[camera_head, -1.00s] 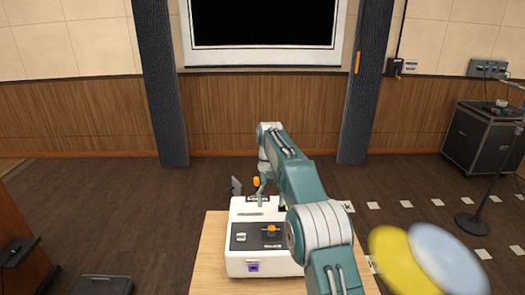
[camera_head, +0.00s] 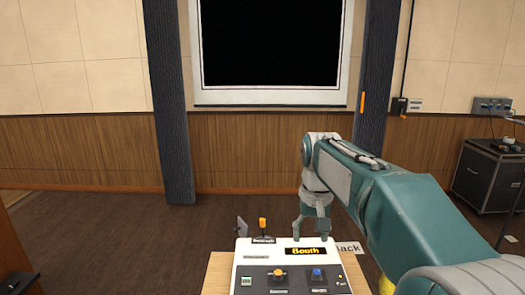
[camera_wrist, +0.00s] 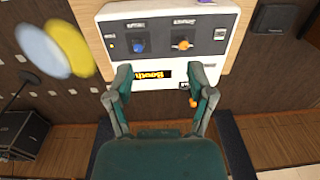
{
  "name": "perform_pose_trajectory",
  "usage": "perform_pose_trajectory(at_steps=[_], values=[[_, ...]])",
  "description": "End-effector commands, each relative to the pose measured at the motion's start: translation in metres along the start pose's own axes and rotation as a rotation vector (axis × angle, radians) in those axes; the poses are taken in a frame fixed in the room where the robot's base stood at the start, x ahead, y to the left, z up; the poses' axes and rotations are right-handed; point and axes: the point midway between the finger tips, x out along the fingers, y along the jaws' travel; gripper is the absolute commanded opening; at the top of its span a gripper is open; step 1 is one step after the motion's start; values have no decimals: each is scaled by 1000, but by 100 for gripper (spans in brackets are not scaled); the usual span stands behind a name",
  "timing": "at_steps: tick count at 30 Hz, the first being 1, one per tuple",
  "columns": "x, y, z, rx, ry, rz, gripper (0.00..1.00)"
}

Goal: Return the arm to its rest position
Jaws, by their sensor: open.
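My gripper (camera_head: 314,238) hangs at the right rear of a white lighting console (camera_head: 247,262), beside its lit "Booth" display (camera_head: 306,252). My teal arm reaches in from the right. In the wrist view the fingers of my gripper (camera_wrist: 160,78) are spread, with nothing between them, and the console (camera_wrist: 160,14) lies beyond them. The console has an orange knob (camera_head: 279,273), a blue knob (camera_head: 318,273) and an orange-tipped lever (camera_head: 262,225) at its back. Whether the fingers touch the console, I cannot tell.
The console stands on a wooden table (camera_head: 218,272). A black equipment case (camera_head: 484,178) stands at the right. Dark pillars and a wood-panelled wall with a black window (camera_head: 270,45) are behind. Blurred yellow and blue discs (camera_wrist: 68,48) show in the wrist view.

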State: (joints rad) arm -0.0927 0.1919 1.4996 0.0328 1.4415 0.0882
Motion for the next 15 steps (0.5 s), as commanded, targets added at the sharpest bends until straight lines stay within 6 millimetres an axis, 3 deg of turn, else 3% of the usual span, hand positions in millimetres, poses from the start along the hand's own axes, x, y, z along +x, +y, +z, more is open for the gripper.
perform_pose_trajectory(at_steps=[6,15], values=[[-12,12,45,1,91,-1,69],[-11,27,107,0,213,3,69]])
